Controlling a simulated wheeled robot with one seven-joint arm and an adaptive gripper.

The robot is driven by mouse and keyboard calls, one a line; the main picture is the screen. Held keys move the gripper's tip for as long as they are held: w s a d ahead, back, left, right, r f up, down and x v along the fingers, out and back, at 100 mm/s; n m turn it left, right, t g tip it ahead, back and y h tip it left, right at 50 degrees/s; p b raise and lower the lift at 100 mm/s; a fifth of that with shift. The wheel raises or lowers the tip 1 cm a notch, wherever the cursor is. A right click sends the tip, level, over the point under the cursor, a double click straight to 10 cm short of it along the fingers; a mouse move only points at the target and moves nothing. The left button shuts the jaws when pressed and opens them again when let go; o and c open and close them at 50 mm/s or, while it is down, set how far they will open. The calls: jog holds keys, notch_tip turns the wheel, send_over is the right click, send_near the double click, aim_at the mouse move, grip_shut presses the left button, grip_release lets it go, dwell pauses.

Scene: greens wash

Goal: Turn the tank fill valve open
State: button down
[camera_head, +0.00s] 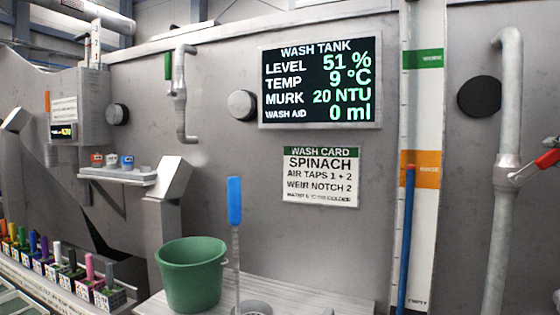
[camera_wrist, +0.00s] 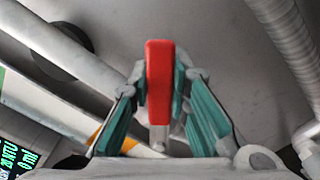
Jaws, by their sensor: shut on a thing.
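The tank fill valve's red lever (camera_wrist: 159,90) stands upright in the middle of the wrist view, on a small pale metal stem. My gripper (camera_wrist: 160,73) has its teal-padded fingers on both sides of the lever and is shut on it. In the head view the red lever (camera_head: 537,166) slants up to the right from the grey vertical pipe (camera_head: 507,215) at the right edge. My gripper cannot be made out clearly there. The wash tank display (camera_head: 320,83) reads level 51 %.
A level gauge board (camera_head: 422,120) with green and orange bands stands left of the pipe. A green bucket (camera_head: 192,275) and a blue-handled tool (camera_head: 235,200) are at lower centre. Coloured tagged pegs (camera_head: 60,262) line the lower left.

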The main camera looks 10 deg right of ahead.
aim_at(543, 155)
jog(key=n, duration=0.1)
jog(key=w+a+r+n+b, duration=0.1)
jog(key=n, duration=0.1)
jog(key=a+n+b, duration=0.1)
jog(key=shift+w+a+r+n, duration=0.15)
jog(key=shift+w+r+n, duration=0.1)
jog(key=shift+r+n, duration=0.15)
jog(key=shift+w+a+r+n+b, duration=0.15)
jog(key=shift+w+a+n+b, duration=0.15)
jog(key=shift+n, duration=0.3)
jog(key=shift+w+a+r+n+b, duration=0.15)
jog(key=shift+a+n, duration=0.25)
jog(key=shift+n, duration=0.2)
jog(key=shift+w+a+r+n+b, duration=0.1)
jog(key=shift+w+a+n+b, duration=0.15)
jog(key=shift+a+n, duration=0.35)
jog(key=shift+w+a+n+b, duration=0.2)
jog(key=shift+w+a+n, duration=0.05)
jog(key=shift+n, duration=0.55)
jog(key=c, duration=1.5)
grip_release()
jog(key=shift+s, duration=0.1)
